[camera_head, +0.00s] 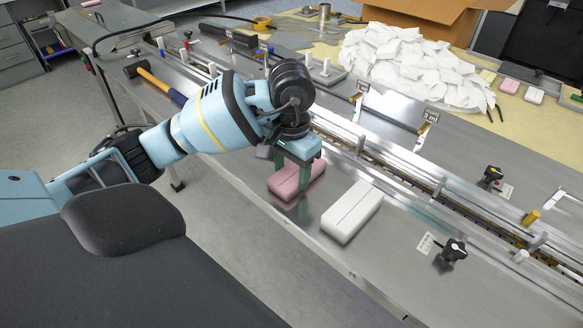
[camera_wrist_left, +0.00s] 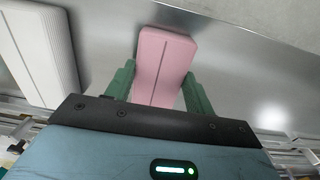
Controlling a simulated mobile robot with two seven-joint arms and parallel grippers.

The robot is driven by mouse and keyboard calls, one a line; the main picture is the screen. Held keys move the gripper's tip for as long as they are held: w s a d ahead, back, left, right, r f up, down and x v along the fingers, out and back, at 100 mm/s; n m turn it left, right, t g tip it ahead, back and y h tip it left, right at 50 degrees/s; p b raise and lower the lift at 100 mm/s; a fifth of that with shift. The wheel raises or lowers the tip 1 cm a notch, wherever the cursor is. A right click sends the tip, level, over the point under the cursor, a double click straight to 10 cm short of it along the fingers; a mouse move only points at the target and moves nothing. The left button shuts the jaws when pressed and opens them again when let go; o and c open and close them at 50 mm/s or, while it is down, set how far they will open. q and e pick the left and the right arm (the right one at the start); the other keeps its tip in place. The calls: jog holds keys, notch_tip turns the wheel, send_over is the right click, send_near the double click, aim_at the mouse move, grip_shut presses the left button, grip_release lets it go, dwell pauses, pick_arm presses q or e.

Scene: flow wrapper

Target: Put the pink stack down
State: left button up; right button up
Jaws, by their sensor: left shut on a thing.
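The pink stack (camera_head: 293,181) is a rounded block with a seam along its top. My left gripper (camera_head: 297,178) is shut on it, one green finger on each side. In the left wrist view the pink stack (camera_wrist_left: 164,62) lies between the two green fingers of the left gripper (camera_wrist_left: 157,88). The stack is at or just above the steel table top; I cannot tell whether it touches. A white stack (camera_head: 352,211) lies on the table to its right, and it also shows in the left wrist view (camera_wrist_left: 38,50). My right gripper is not in view.
A conveyor channel with rails (camera_head: 420,185) runs along the table behind the stacks. Black clamp knobs (camera_head: 453,250) stand at the right. A pile of white packets (camera_head: 405,62) and a cardboard box (camera_head: 430,12) are at the back. Bare steel lies near the front edge.

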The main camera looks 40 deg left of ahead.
aim_at(291, 174)
pick_arm(q)
jog(key=o, duration=0.9)
jog(key=shift+o, duration=0.2)
jog(key=shift+r, duration=0.25)
notch_tip(291, 174, up, 12)
jog(key=p, duration=0.2)
jog(key=shift+f, duration=0.15)
